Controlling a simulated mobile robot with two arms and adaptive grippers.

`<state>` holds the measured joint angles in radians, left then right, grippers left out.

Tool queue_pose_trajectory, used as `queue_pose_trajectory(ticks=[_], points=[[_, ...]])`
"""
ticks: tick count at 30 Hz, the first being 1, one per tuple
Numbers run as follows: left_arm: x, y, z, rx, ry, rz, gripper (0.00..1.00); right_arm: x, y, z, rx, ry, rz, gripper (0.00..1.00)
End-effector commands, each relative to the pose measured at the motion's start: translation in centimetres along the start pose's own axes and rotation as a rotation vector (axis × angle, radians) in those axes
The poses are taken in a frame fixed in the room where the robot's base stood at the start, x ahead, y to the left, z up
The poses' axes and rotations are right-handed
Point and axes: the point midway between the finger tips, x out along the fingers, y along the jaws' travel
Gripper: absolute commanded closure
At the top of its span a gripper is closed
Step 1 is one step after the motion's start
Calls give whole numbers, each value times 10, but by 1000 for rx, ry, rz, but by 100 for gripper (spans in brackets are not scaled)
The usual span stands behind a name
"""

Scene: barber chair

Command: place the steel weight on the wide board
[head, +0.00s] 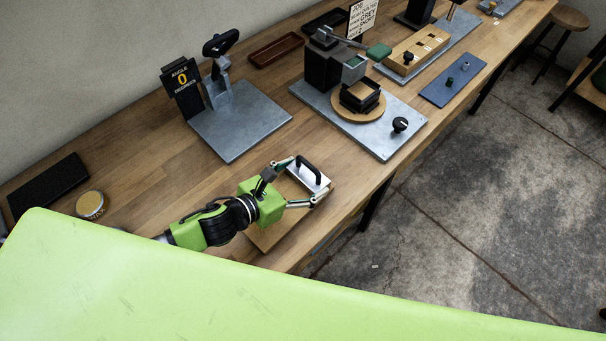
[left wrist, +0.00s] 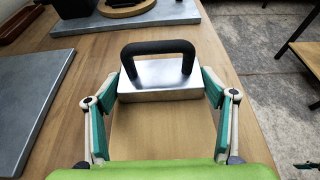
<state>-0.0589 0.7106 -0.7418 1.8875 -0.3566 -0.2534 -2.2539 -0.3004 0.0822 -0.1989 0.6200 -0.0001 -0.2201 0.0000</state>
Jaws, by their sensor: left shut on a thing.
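The steel weight (head: 311,177) is a bright silver block with a black arched handle. It also shows in the left wrist view (left wrist: 160,93), between my fingers. My left gripper (head: 301,182) is shut on the weight, one finger on each side. A pale wooden board (head: 268,238), which looks like the wide board, lies flat on the bench under my left gripper. It shows in the left wrist view (left wrist: 160,135) on the near side of the weight. I cannot tell whether the weight touches it.
A grey plate (head: 245,125) with a black-handled stand and an angle sign lies behind the gripper. A larger grey plate (head: 390,145) with a wooden turntable stands to the right. A round tin (head: 91,205) is at left. The bench's front edge is close to the weight.

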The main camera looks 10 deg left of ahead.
Motion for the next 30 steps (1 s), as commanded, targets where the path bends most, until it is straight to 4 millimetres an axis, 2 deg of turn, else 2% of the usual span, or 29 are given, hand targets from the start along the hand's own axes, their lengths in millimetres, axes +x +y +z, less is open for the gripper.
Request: queue_pose_trajectory(ticks=[1, 4, 5, 6, 7, 20, 23, 30], points=[[0, 0, 6, 2, -12, -3, 80, 0, -1, 0, 0, 0, -1, 60], [1, 0, 4, 3, -12, -3, 80, 2, -2, 0, 0, 0, -2, 60], [1, 0, -2, 1, 0, 0, 22, 2, -2, 0, 0, 0, -3, 60], [1, 0, -2, 1, 0, 0, 11, 1, -3, 0, 1, 1, -4, 60], [1, 0, -2, 1, 0, 0, 7, 1, -4, -1, 1, 1, -4, 60], [-4, 0, -1, 1, 2, 0, 7, 1, -5, -1, 0, 1, -5, 60], [-16, 1, -3, 3, 3, 1, 7, 4, -5, 0, 0, 1, -5, 60], [-65, -1, -4, 3, 4, -2, 7, 16, -4, 1, 0, 1, -5, 60]])
